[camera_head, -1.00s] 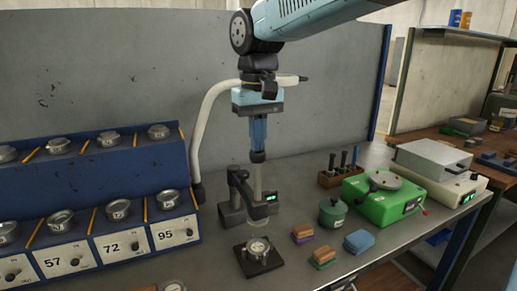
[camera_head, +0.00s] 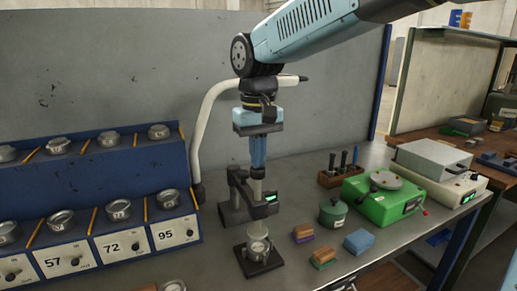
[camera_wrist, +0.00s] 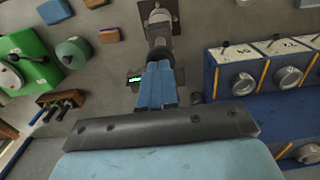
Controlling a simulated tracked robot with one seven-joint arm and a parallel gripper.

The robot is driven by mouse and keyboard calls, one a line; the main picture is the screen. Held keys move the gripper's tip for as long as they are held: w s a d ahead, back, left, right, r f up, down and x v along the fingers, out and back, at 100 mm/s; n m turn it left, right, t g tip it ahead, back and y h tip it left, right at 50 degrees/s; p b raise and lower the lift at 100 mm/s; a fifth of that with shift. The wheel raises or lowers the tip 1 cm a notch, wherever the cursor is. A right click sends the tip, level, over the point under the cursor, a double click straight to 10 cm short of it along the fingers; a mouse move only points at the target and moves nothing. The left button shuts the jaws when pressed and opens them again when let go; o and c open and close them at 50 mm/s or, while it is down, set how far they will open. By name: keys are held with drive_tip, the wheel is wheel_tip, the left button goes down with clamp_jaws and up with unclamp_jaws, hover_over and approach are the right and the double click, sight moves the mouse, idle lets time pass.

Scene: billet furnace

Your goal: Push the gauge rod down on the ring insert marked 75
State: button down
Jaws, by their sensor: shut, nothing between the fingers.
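My gripper (camera_head: 258,168) is shut, with its blue fingers together and pointing down. It also shows in the wrist view (camera_wrist: 158,68). Its tip is at the top of the pale gauge rod (camera_head: 258,188), and they seem to touch. The rod runs down through the arm of the dark gauge stand (camera_head: 236,207), which has a small green display (camera_head: 271,198). The rod's lower end reaches the metal ring insert (camera_head: 258,248) on a black square plate (camera_head: 262,267). How deep it sits in the ring is unclear. No mark 75 is legible on the ring.
A blue rack (camera_head: 90,185) with several metal rings and labels 57, 72 and 95 stands at left. A green jar (camera_head: 333,213), small blocks (camera_head: 359,242) and a green device (camera_head: 384,197) lie right. A grey panel (camera_head: 100,70) stands behind.

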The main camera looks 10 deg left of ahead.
sight(258, 171)
drive_tip(key=shift+f, duration=2.25)
drive_tip(key=shift+r, duration=0.15)
drive_tip(key=shift+r, duration=3.4)
drive_tip(key=s+d+m+t, duration=0.3)
drive_tip(key=d, duration=1.6)
drive_tip(key=s+d+f+m+t, duration=0.2)
drive_tip(key=s+d+f+m, duration=0.1)
drive_tip(key=s+d, duration=0.5)
drive_tip(key=d+f, duration=0.1)
drive_tip(key=d, duration=0.2)
drive_tip(key=shift+d+t, duration=0.3)
drive_tip(key=shift+d, duration=0.1)
